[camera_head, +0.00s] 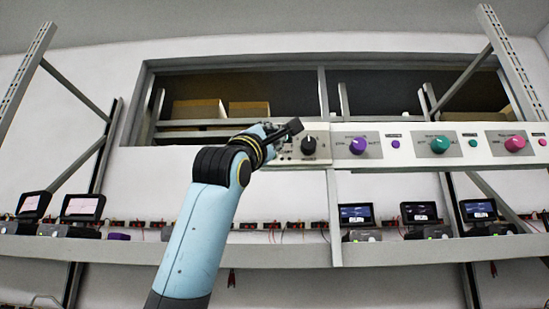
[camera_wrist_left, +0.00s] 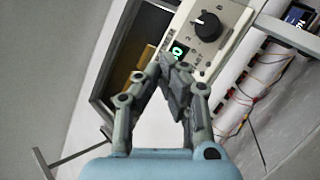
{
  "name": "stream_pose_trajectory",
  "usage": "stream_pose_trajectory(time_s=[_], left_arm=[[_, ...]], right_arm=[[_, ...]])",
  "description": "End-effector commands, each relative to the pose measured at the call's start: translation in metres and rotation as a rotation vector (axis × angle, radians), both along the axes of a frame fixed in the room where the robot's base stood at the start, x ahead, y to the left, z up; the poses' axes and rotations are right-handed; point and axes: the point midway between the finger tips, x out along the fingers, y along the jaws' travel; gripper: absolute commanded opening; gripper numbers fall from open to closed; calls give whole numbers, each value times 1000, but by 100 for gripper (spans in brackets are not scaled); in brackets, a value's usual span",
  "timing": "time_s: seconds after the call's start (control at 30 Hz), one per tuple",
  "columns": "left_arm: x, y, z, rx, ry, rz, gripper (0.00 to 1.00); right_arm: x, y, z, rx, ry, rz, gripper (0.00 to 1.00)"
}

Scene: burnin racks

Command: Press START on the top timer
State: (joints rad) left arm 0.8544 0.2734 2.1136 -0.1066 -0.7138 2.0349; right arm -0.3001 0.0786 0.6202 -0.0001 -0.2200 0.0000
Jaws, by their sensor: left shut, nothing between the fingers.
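A long pale timer panel (camera_head: 400,161) runs along the upper rail in the head view. A black knob (camera_head: 308,145) sits at its left part. In the left wrist view the same panel (camera_wrist_left: 228,47) shows a black knob with a white pointer (camera_wrist_left: 207,26) and a small green-lit spot (camera_wrist_left: 179,49), possibly a display or button. Its marking is too small to read. My left gripper (camera_head: 296,127) is in front of the panel, left of the black knob. In the wrist view its fingertips (camera_wrist_left: 171,64) are together, empty, and overlap the panel beside the green spot. Contact cannot be told.
Purple (camera_head: 358,145), teal (camera_head: 440,144) and pink (camera_head: 515,144) knobs continue to the right along the panel. Below, a shelf (camera_head: 420,251) carries several small screen units (camera_head: 357,215) and loose wires. Metal uprights (camera_head: 333,205) stand between. Boxes (camera_head: 199,109) lie in the recess behind.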

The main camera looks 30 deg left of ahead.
Motion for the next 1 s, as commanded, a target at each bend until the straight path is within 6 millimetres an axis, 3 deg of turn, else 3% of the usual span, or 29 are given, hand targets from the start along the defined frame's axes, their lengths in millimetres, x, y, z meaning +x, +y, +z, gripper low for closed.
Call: stream_pose_trajectory(time_s=[0.47,1.0], left_arm=[[1,1,4,1,-7,0,0],[57,36,4,-1,-8,1,0]], right_arm=[[0,0,0,0,0,0,62],[0,-1,10,-1,0,0,62]])
